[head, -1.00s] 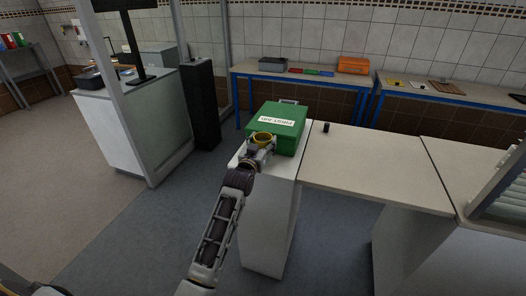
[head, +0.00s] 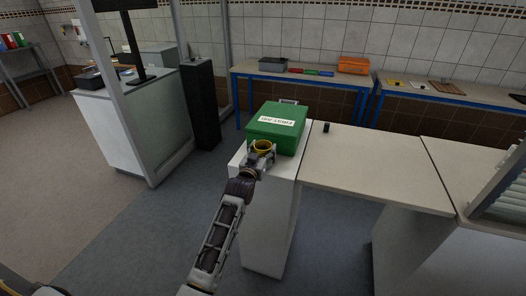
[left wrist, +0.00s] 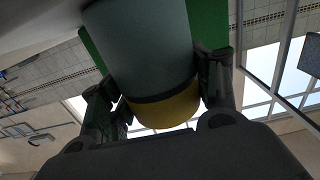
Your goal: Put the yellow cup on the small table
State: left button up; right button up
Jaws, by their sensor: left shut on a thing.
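The yellow cup (head: 262,145) is at the front edge of the narrow white cabinet top, beside the green first aid box (head: 277,128). My left gripper (head: 260,152) is around the cup, shut on it. In the left wrist view the cup shows a yellow part (left wrist: 168,108) and a large grey part (left wrist: 143,50) between the two fingers (left wrist: 160,90). I cannot tell whether the cup's base touches the white top. My right gripper is not in view. I cannot tell which surface is the small table.
A long white counter (head: 360,165) with a small black object (head: 327,128) adjoins the cabinet (head: 268,215) on the right. Blue-framed tables (head: 300,79) stand along the back wall. A white desk (head: 118,125) and black tower (head: 200,105) are at left. Open floor (head: 130,240) lies at front left.

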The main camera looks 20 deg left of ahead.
pick_arm(q)
jog(key=o, duration=1.3)
jog(key=shift+s, duration=0.1)
jog(key=shift+s, duration=0.15)
jog(key=shift+s+a+r, duration=0.1)
jog(key=shift+s+a, duration=0.05)
jog(key=shift+s, duration=5.6)
jog(key=shift+o, duration=0.3)
